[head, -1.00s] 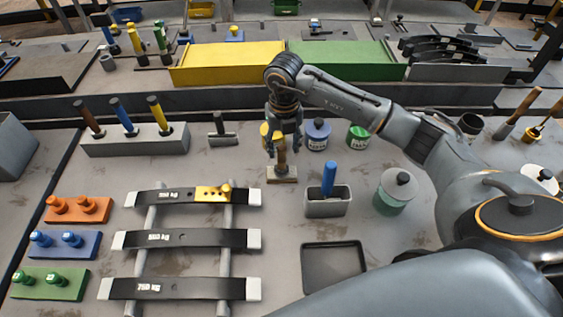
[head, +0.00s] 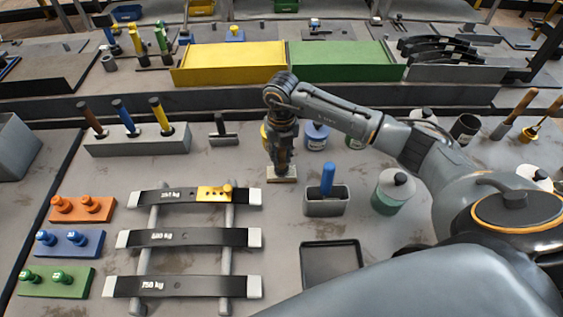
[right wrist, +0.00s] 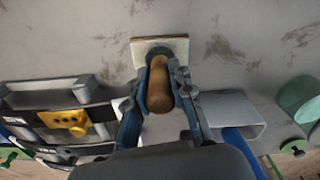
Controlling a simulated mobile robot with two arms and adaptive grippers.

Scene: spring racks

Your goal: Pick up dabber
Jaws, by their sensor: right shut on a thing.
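The dabber has a brown wooden handle on a pale rectangular pad (head: 282,174). It stands upright on the grey bench, right of the top leaf spring. My right gripper (head: 281,150) points down over it and hides most of the handle in the head view. In the right wrist view the two fingers (right wrist: 160,76) are shut around the wooden handle (right wrist: 158,97), with the pad (right wrist: 165,44) beyond them. The pad seems to rest on the bench; I see no gap under it. My left gripper is not in view.
A grey holder (head: 326,207) with a blue-handled tool stands close right. A black tray (head: 333,268) lies in front. Several cans stand behind and right. Black leaf springs (head: 182,238) lie on rails at left. A T-shaped tool (head: 222,138) stands to the left.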

